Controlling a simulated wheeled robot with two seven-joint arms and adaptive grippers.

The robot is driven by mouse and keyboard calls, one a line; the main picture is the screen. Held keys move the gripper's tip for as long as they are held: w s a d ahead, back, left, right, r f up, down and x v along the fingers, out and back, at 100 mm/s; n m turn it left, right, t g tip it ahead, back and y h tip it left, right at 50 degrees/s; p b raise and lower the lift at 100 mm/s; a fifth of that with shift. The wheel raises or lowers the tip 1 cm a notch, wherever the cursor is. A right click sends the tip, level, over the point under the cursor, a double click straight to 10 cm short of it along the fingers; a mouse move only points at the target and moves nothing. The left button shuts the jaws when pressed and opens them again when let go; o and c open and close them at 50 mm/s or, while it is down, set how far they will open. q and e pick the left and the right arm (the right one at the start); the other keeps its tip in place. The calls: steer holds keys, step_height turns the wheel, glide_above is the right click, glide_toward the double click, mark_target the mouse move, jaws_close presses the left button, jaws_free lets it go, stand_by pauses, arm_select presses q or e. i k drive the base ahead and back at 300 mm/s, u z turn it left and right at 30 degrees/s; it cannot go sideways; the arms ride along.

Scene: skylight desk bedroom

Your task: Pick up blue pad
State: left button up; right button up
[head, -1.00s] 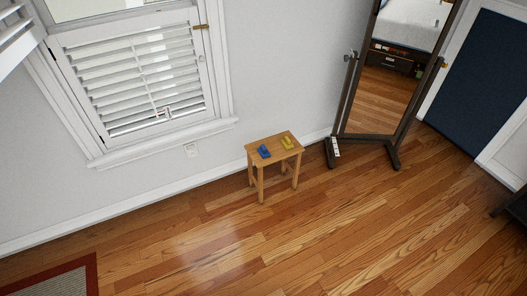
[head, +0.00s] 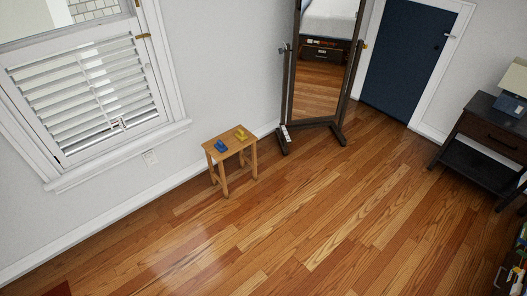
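The blue pad (head: 221,146) is a small blue object lying on top of a small wooden stool (head: 231,153), toward the left of its seat. A yellow object (head: 241,134) lies on the same seat, toward the back right, apart from the blue one. The stool stands on the floor near the wall, below and right of the window. Neither of my grippers shows in the head view.
A standing mirror (head: 287,92) with dark feet stands right of the stool. A dark nightstand (head: 493,137) with a lamp stands at the right. A blue door (head: 405,62) is at the back. Wooden floor (head: 270,235) in front of the stool is clear.

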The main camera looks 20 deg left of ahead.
mark_target(220, 146)
steer(key=u, duration=0.5)
steer(key=i, duration=0.35)
steer(key=u, duration=0.45)
